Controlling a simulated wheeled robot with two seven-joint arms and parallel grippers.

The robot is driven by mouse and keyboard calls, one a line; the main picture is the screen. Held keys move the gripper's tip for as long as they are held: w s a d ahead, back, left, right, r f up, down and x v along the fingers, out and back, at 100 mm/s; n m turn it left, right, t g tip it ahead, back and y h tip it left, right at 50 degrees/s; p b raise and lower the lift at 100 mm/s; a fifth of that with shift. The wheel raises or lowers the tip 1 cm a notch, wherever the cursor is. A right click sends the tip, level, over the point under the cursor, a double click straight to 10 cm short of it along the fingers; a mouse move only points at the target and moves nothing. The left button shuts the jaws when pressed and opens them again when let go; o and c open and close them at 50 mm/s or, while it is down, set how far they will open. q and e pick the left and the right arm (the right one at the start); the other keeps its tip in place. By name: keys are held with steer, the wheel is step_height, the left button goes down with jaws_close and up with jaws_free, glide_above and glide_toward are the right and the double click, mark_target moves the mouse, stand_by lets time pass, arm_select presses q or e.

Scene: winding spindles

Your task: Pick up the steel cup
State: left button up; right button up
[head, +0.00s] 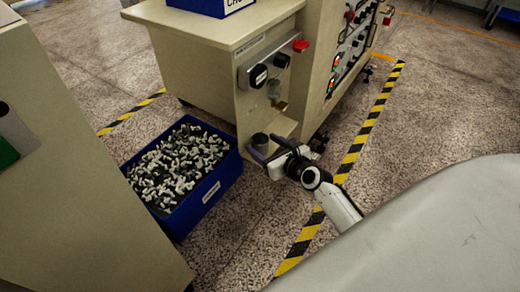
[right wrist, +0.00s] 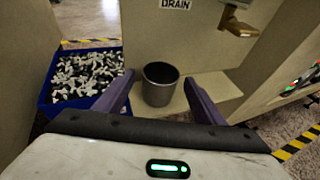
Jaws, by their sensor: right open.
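The steel cup (right wrist: 160,84) is a dark grey, open-topped cylinder. It stands upright on a small beige ledge (right wrist: 222,90) of the machine, under the "DRAIN" label in the right wrist view. In the head view the cup (head: 260,141) shows small beside my right gripper (head: 264,157). My right gripper is open, and its two purple fingers (right wrist: 157,100) lie to the left and right of the cup in the right wrist view. The cup is not gripped; whether a finger touches it I cannot tell. My left gripper is not in view.
A blue bin (head: 212,200) full of black and white parts stands on the floor left of the ledge. A brass-coloured tap (right wrist: 236,24) juts out above and right of the cup. The beige machine (head: 190,50) rises behind. Yellow-black tape (head: 352,150) marks the floor.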

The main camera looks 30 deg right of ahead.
steer(key=shift+w+f, duration=0.1)
steer(key=shift+w, duration=0.3)
steer(key=shift+c, duration=0.4)
steer(key=c, duration=1.1)
